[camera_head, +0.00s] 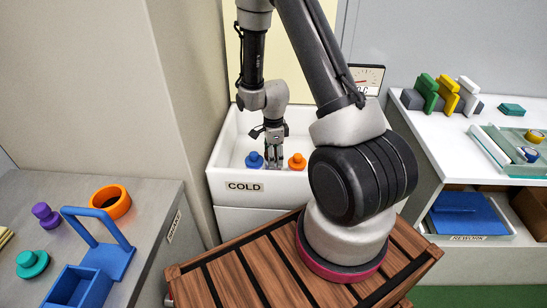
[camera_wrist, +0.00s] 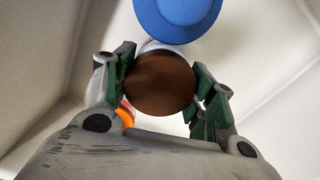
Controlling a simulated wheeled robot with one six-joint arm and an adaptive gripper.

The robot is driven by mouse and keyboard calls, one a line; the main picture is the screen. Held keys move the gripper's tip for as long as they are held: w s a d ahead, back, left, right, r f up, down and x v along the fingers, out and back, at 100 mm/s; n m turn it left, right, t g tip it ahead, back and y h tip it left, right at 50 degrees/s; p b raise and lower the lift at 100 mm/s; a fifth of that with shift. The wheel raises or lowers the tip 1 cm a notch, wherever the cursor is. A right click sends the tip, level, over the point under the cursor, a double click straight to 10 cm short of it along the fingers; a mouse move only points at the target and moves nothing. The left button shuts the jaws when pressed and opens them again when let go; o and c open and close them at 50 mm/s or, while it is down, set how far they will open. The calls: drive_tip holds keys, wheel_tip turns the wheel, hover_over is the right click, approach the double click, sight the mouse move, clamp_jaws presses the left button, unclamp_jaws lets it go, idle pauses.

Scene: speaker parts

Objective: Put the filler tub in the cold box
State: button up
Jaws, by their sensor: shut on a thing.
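My gripper (camera_head: 273,163) is down inside the white cold box (camera_head: 233,172), which is labelled COLD. In the wrist view my gripper (camera_wrist: 165,88) is shut on a round brown-topped thing, which I take to be the filler tub (camera_wrist: 160,84). A pale part of it shows past its upper edge. In the head view the tub is hidden or too small to make out. I cannot tell whether it touches the box floor.
In the box, a blue knobbed piece (camera_head: 254,160) sits just left of my gripper and an orange one (camera_head: 297,161) just right. A grey bench (camera_head: 150,215) with coloured parts is at left. A white shelf table (camera_head: 440,140) is at right.

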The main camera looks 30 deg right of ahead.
drive_tip(key=shift+f, duration=0.3)
drive_tip(key=o, duration=1.2)
drive_tip(key=shift+f, duration=0.1)
drive_tip(key=shift+o, duration=0.2)
